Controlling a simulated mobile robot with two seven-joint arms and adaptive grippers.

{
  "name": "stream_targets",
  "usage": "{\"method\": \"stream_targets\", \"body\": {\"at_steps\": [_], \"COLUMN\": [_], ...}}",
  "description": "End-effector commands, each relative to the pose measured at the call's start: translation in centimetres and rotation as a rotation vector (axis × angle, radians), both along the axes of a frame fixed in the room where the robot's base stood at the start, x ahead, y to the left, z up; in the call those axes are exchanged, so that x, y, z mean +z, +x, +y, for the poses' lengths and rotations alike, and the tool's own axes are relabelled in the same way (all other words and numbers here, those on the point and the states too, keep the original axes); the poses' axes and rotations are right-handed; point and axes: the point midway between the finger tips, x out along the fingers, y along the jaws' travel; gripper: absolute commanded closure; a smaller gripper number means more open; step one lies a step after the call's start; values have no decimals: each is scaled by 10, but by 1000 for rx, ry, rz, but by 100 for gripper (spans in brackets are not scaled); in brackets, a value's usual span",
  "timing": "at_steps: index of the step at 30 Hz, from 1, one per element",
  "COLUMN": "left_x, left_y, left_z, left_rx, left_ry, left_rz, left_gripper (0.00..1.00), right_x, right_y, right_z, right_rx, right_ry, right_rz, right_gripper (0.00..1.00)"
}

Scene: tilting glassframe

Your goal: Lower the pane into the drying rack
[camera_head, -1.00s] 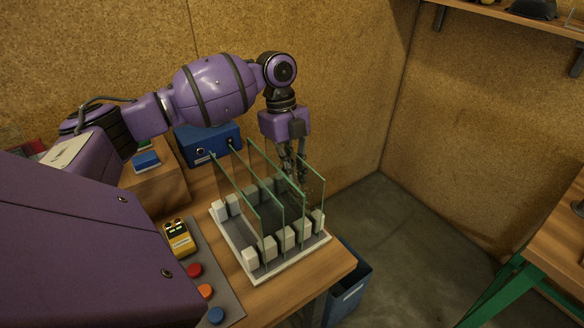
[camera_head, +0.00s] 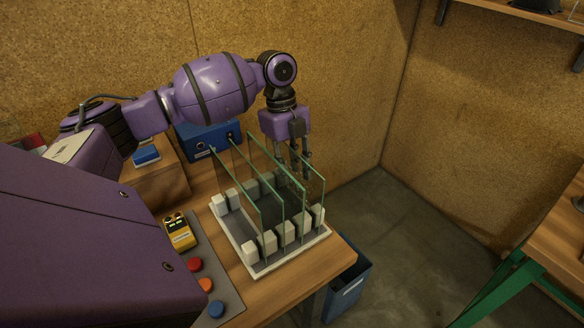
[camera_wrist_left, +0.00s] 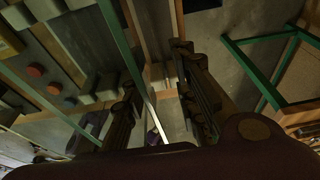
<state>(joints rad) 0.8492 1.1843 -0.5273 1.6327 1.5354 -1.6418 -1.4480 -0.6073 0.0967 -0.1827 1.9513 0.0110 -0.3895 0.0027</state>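The drying rack (camera_head: 262,270) is a pale tray with rows of white slotted blocks, near the front corner of the wooden bench. Several green-edged glass panes stand upright in it, including a left one (camera_head: 237,180) and a right one (camera_head: 317,185). I cannot tell which is the task's pane. My left gripper (camera_head: 294,165) points down at the rack's far side, by the right-hand panes. In the left wrist view its fingers (camera_wrist_left: 158,105) are apart, with a pale green-tinged edge between them, seemingly a pane edge. The pane's seating in its slot is hard to see. My right gripper is out of view.
A yellow meter (camera_head: 179,233) and a panel with red, orange and blue buttons (camera_head: 205,285) lie left of the rack. A blue box (camera_head: 213,138) stands behind. A blue bin (camera_head: 348,285) is below the bench's right edge. Open floor lies right.

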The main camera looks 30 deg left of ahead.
Motion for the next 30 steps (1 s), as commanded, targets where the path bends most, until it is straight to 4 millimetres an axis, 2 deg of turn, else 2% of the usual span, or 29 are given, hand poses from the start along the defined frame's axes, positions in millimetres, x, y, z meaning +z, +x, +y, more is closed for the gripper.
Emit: {"method": "stream_targets", "body": {"at_steps": [4,7,15,21,25,30], "left_x": [4,16,72,104,114,117], "left_y": [0,2,7,10,10,10], "left_z": [1,4,16,23,25,26], "left_rx": [1,1,2,0,0,0], "left_ry": [1,2,1,-1,0,0], "left_rz": [0,-1,-3,-2,-1,1], "left_gripper": [73,73,73,73,73,73], "right_x": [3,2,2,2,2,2], "right_y": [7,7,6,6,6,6], "right_z": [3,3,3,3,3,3], "right_rx": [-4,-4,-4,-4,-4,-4], "right_ry": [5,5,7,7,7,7], "right_rz": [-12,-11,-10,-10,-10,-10], "right_gripper": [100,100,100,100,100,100]}}
